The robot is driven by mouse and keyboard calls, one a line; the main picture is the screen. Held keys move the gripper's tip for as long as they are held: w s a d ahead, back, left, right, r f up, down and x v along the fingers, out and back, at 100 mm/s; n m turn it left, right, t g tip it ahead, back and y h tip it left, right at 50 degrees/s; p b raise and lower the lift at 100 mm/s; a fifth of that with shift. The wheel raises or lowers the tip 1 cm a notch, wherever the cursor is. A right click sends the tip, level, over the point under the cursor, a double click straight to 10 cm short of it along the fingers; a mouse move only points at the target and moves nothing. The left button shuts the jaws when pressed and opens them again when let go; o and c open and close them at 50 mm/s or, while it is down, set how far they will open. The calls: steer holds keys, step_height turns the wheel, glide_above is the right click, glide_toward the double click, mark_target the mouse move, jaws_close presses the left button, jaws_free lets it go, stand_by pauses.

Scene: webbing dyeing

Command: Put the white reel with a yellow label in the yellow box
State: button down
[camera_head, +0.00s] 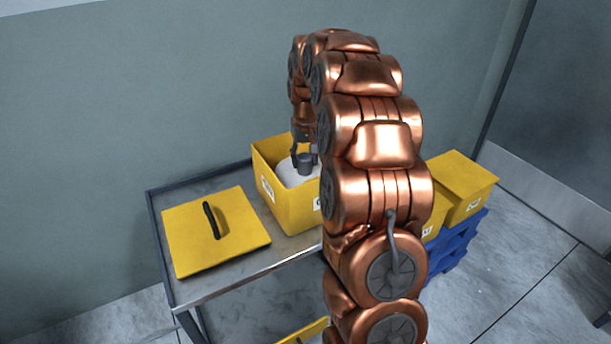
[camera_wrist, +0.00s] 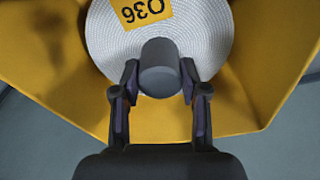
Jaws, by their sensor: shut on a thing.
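My gripper (camera_wrist: 160,82) is shut on the hub, one finger on each side. In the head view the reel (camera_head: 290,174) is inside the open yellow box (camera_head: 292,208), below the rim at least in part. My gripper (camera_head: 304,160) reaches down into the box from above. The box walls (camera_wrist: 255,75) surround the reel in the wrist view. Whether the reel touches the box floor is hidden.
A yellow lid (camera_head: 190,238) with a black handle lies on the grey cart (camera_head: 285,254), left of the box. More yellow boxes (camera_head: 462,182) stand on a blue pallet (camera_head: 452,247) at the right, partly behind my arm. A wall is behind the cart.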

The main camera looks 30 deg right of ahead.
mark_target(305, 174)
steer(key=shift+f, duration=2.75)
steer(key=shift+f, duration=0.15)
steer(key=c, duration=0.6)
jaws_free()
steer(key=r, duration=0.7)
steer(key=s+r, duration=0.1)
steer(key=r, duration=0.3)
steer(key=shift+a+r, duration=0.2)
steer(key=shift+s+a+r, duration=0.15)
steer(key=shift+s+r, duration=0.1)
steer(key=shift+r, duration=0.2)
